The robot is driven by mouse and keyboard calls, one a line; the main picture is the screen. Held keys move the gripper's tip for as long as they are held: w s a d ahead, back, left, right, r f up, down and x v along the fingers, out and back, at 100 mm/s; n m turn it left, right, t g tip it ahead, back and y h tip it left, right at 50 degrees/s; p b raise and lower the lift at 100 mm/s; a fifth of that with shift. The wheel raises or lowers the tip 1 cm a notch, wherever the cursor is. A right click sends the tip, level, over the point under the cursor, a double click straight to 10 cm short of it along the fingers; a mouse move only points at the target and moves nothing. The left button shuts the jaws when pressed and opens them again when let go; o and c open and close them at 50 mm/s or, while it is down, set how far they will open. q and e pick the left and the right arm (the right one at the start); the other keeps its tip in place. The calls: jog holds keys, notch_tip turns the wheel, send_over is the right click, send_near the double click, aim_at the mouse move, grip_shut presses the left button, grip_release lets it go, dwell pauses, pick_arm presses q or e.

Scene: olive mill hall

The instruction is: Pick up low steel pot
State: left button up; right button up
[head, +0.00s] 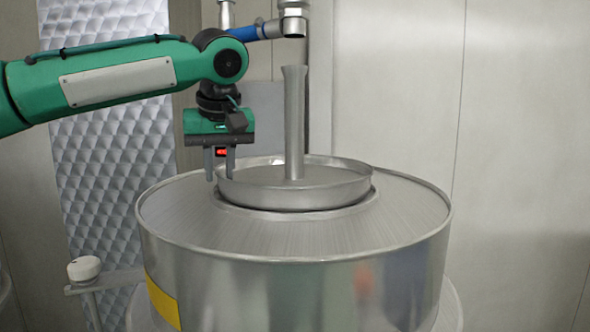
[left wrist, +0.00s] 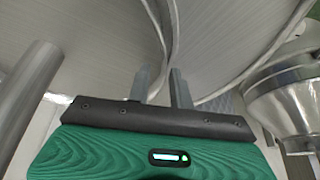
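The low steel pot (head: 293,198) is a wide, shallow round vessel on top of a large steel drum (head: 300,245). A steel post (head: 294,120) rises upright from within its outline. My left gripper (head: 220,177) points down at the pot's left rim. Its fingers are apart, one outside the rim and one over the inner side. In the left wrist view, the curved rim (left wrist: 166,45) runs between the open fingertips (left wrist: 160,80); I cannot tell whether either finger touches it. My right gripper is out of view.
Steel pipe fittings (head: 292,20) hang above the post, close to my left arm. A white knob (head: 84,268) on a metal stand is at the lower left. Pale wall panels (head: 400,90) stand behind. The drum top right of the pot is bare.

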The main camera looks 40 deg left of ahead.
pick_arm(q)
jog(key=shift+a, duration=0.1)
grip_shut()
dwell(1.1)
